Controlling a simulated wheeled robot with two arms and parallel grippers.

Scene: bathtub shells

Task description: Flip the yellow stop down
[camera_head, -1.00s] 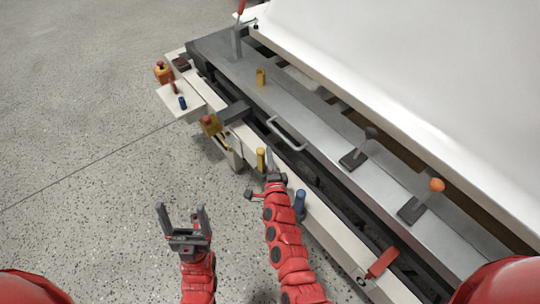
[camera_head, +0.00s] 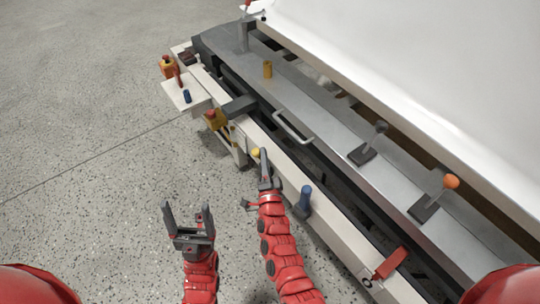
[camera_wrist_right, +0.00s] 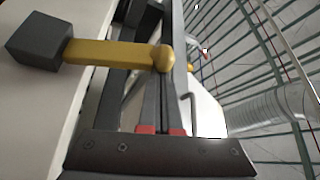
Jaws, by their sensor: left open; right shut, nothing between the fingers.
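The yellow stop (camera_head: 256,152) is on the near white rail of the machine; only its top shows past my right gripper. In the right wrist view the stop (camera_wrist_right: 110,53) is a yellow bar with a rounded end, coming out of a dark grey block (camera_wrist_right: 38,42). My right gripper (camera_head: 264,158) is shut and empty, right at the stop. In the wrist view its fingers (camera_wrist_right: 168,40) pass behind the rounded end; I cannot tell whether they touch it. My left gripper (camera_head: 187,208) is open and empty over the floor, left of the right arm.
The floor to the left is clear.

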